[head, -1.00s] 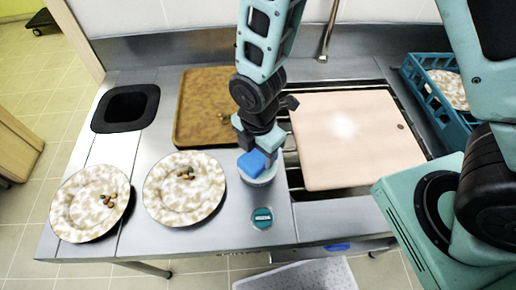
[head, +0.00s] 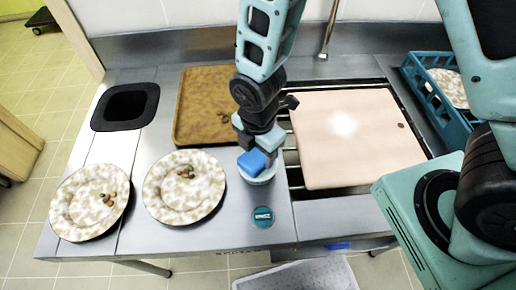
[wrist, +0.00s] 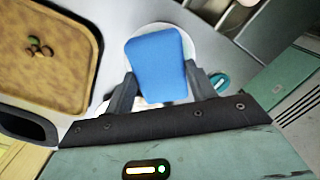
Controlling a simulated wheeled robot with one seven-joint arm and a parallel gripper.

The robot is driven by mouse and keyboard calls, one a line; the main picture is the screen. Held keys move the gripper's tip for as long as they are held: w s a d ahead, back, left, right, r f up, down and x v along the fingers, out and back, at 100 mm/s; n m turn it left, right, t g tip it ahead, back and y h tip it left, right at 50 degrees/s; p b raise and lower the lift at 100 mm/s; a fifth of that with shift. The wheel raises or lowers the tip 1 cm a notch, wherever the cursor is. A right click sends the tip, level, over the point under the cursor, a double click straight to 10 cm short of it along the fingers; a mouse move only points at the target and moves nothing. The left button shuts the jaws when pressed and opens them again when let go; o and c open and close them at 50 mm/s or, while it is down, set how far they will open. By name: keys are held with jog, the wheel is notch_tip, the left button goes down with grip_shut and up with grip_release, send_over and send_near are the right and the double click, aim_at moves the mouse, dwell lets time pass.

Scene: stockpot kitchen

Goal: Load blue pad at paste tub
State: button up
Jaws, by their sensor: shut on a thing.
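The blue pad (head: 252,162) is held between the fingers of my gripper (head: 258,150), which is shut on it. In the wrist view the pad (wrist: 157,66) fills the space between the two dark fingers. The paste tub (head: 262,179) is a round white tub on the steel counter, directly below the pad. In the wrist view the tub's pale rim (wrist: 188,45) shows around the pad. The pad hides most of the tub's inside, and I cannot tell whether it touches the paste.
Two speckled plates (head: 160,205) (head: 66,222) with small scraps stand left. A brown tray (head: 188,120) lies behind, beside a black-rimmed hole (head: 100,121). A pale board (head: 340,165) covers the sink at right. A teal round lid (head: 262,217) lies in front of the tub. A blue crate (head: 428,90) stands far right.

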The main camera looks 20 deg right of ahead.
aim_at(258, 155)
jog(key=shift+f, duration=0.4)
dwell(1.1)
notch_tip(258, 155, up, 7)
jog(key=p, duration=0.5)
jog(key=shift+r, duration=0.1)
dwell(0.3)
dwell(0.7)
